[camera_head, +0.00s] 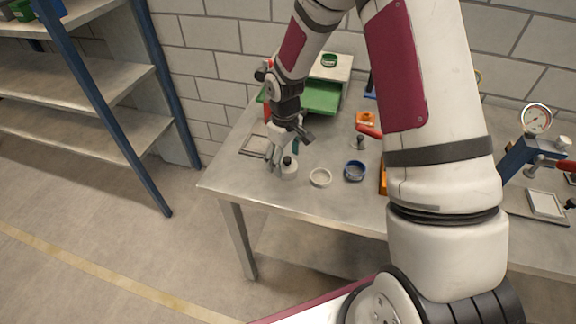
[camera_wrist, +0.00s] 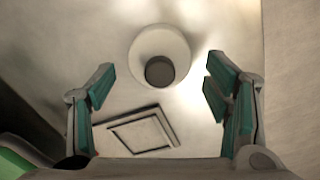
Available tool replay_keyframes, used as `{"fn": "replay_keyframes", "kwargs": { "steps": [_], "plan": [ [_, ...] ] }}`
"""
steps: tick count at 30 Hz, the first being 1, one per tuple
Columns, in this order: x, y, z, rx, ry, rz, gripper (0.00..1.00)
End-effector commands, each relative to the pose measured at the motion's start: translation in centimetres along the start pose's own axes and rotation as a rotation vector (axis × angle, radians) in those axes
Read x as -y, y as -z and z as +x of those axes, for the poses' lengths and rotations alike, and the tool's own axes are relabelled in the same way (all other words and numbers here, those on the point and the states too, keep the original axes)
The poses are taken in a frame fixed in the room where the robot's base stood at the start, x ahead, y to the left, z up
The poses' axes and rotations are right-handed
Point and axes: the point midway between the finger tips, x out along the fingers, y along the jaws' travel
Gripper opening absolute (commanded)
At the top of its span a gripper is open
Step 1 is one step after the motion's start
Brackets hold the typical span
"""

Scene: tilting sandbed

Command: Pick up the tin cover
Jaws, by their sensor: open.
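The tin cover, a pale round disc with a dark knob, lies on the metal table near its left front edge in the head view (camera_head: 290,172). In the wrist view the same cover (camera_wrist: 142,42) is at the upper middle, its dark knob toward the lower side of the disc. My gripper (camera_head: 280,157) is open and empty, pointing down close beside and above the cover. In the wrist view its green-padded fingers (camera_wrist: 160,82) are spread wide, with the cover ahead between and beyond the tips. Whether a finger touches the cover cannot be told.
A flat square frame (camera_head: 255,144) lies left of my gripper. A white ring (camera_head: 320,178) and a blue ring (camera_head: 355,171) stand to the right. A green tray (camera_head: 322,97) is behind. A gauge press (camera_head: 536,120) is at far right. Shelves (camera_head: 90,110) stand left.

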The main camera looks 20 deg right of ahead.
Motion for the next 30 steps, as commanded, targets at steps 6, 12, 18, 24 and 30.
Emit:
{"fn": "replay_keyframes", "kwargs": {
  "steps": [6, 12, 18, 24, 30],
  "plan": [
    [0.0, 0.0, 1.8, 0.001, 0.000, 0.001, 0.71],
    [0.0, 0.0, 1.9, 0.000, -0.001, 0.001, 0.71],
    [0.0, 0.0, 1.9, 0.000, -0.001, 0.001, 0.32],
    [0.0, 0.0, 1.9, 0.000, -0.001, 0.001, 0.26],
    [0.0, 0.0, 1.7, 0.000, -0.001, 0.001, 0.26]
  ]
}}
